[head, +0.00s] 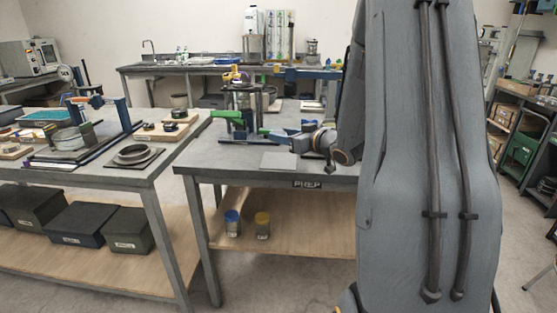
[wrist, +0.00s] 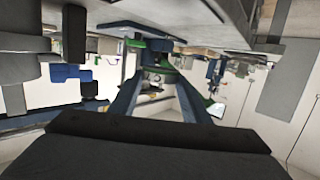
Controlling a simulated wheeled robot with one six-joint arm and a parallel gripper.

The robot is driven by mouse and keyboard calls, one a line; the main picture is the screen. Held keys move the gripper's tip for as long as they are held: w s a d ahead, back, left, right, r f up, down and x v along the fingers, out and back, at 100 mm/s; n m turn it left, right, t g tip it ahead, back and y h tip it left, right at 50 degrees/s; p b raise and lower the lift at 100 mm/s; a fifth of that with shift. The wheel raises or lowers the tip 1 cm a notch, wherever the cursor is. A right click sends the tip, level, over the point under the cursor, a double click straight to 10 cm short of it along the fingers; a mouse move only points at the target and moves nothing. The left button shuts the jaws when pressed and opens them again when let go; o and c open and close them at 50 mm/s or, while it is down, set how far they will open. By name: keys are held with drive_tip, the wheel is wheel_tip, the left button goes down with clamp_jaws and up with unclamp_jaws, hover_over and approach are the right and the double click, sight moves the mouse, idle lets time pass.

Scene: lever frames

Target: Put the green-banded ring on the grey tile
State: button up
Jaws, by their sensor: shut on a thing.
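My gripper (head: 272,133) is in front of the lever frame, above the prep table, with its blue fingers pointing left. It also shows in the wrist view (wrist: 157,68), where the fingers close in on a small green part. This part looks like the green-banded ring (wrist: 163,69); most of it is hidden by the fingers, and its shape is hard to make out. The grey tile (head: 278,160) lies flat and bare near the front edge of the prep table, below and slightly right of the fingertips. I cannot pick out the tile in the wrist view.
A lever frame with a green arm (head: 227,115) stands on the prep table (head: 215,160) just behind and left of my gripper. The left table (head: 130,178) carries a round grey ring on a plate (head: 137,155) and other fixtures. Blue and yellow jars stand on the lower shelf.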

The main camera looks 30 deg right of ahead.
sight(284, 163)
wheel_tip(284, 163, down, 3)
drive_tip(key=shift+d+f, duration=0.15)
drive_tip(key=shift+f, duration=2.1)
drive_tip(key=shift+f, duration=0.2)
drive_tip(key=o, duration=1.1)
drive_tip(key=shift+s, duration=0.1)
